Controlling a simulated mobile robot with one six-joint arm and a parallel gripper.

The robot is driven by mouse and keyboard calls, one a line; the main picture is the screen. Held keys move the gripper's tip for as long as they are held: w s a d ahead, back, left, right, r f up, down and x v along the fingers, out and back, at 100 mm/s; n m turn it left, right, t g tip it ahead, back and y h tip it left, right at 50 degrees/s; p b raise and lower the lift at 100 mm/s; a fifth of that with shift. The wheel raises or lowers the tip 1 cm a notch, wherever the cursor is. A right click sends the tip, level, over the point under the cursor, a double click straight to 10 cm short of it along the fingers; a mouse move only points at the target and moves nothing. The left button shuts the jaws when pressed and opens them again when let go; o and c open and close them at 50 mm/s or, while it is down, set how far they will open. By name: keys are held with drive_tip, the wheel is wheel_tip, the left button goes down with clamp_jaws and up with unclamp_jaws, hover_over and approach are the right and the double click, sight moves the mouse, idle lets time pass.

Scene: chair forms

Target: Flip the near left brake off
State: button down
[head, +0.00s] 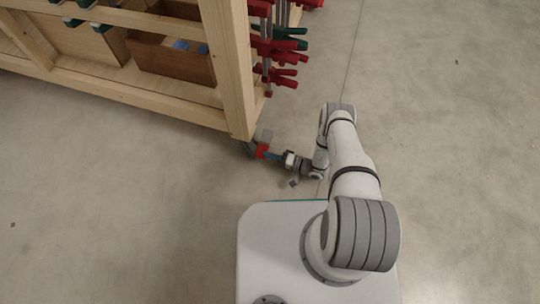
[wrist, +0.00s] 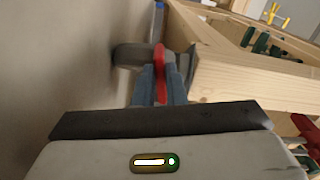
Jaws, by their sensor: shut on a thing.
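The red brake lever (head: 262,151) is on a grey caster under the near corner post of a wooden cart. In the wrist view the lever (wrist: 159,62) stands between the blue fingers of my gripper (wrist: 158,88), beside the dark grey caster wheel (wrist: 130,54). My gripper (head: 270,155) is low near the floor and shut on the lever. The fingers and the post hide part of the caster, and I cannot tell the lever's exact angle.
The wooden cart's corner post (head: 229,70) rises right beside my gripper. Red and green clamps (head: 275,50) hang on the cart's right end. A wooden box (head: 172,58) sits on its shelf. The concrete floor (head: 120,200) is clear left and right.

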drive_tip(key=shift+a, duration=0.3)
drive_tip(key=shift+a+r+m, duration=0.1)
drive_tip(key=shift+r+m, duration=0.1)
drive_tip(key=shift+m, duration=0.3)
drive_tip(key=shift+w+r+m+b, duration=0.1)
drive_tip(key=shift+r+m+b, duration=0.3)
drive_tip(key=shift+m, duration=0.75)
drive_tip(key=shift+r+m+b, duration=0.25)
drive_tip(key=shift+r+m, duration=0.2)
drive_tip(key=shift+m, duration=0.7)
drive_tip(key=c, duration=1.5)
unclamp_jaws()
